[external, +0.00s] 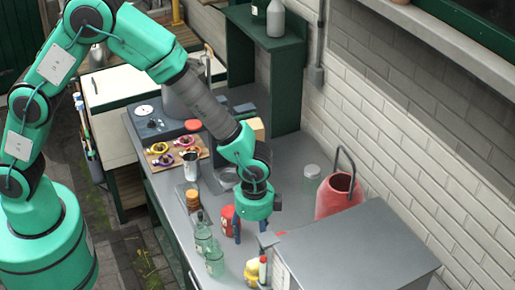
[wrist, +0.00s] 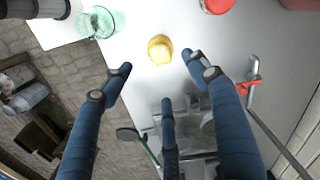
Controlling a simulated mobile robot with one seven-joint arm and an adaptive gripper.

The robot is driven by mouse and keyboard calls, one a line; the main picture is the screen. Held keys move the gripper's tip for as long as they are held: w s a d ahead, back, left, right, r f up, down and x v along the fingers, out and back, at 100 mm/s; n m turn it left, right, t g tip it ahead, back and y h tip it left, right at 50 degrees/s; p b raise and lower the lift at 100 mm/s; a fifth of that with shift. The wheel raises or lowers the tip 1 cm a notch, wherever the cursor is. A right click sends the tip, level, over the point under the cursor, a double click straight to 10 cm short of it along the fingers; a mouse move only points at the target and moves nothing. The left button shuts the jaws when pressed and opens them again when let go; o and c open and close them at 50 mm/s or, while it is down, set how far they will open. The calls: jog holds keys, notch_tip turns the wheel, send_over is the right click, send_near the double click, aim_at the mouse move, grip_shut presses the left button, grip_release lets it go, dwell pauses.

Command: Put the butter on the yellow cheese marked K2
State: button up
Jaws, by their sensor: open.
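A small yellow object (wrist: 160,48) lies on the grey worktop in the wrist view, ahead of my fingers and apart from them. It also shows low in the external view (external: 251,271). I cannot tell whether it is the butter or the cheese. No K2 mark is readable in either view. My gripper (external: 250,237) points down above the worktop, with its blue fingers spread. In the wrist view my gripper (wrist: 158,65) is open and empty. I cannot pick out a second yellow piece with certainty.
Green glass bottles (external: 204,238) and a red can (external: 228,217) stand close to my gripper. A grey cabinet (external: 365,248) and a red watering can (external: 338,194) stand right. A board (external: 160,156) with coloured rings lies further back. A red-handled tool (wrist: 248,86) is near my right finger.

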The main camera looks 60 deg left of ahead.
dwell(0.4)
jog(key=s+a+r+n+t, duration=0.1)
jog(key=s+a+r+n, duration=0.15)
jog(key=a+r, duration=0.5)
jog(key=s+a+r+n+t, duration=0.1)
jog(key=s+a+r, duration=0.25)
jog(key=r, duration=0.65)
jog(key=s+a+r+n+t, duration=0.1)
jog(key=s+a+r+n, duration=0.1)
jog(key=a+r, duration=0.55)
jog(key=s+a+r+n+t, duration=0.1)
jog(key=s+a+r+n, duration=0.2)
jog(key=s, duration=0.7)
jog(key=s+a+r+n+t, duration=0.1)
jog(key=s+a+r+n, duration=0.2)
jog(key=s+a+r, duration=0.5)
jog(key=shift+s+r+t, duration=0.3)
jog(key=shift+s+r, duration=0.1)
jog(key=shift+s, duration=0.7)
jog(key=shift+f+n, duration=0.15)
jog(key=shift+n, duration=0.1)
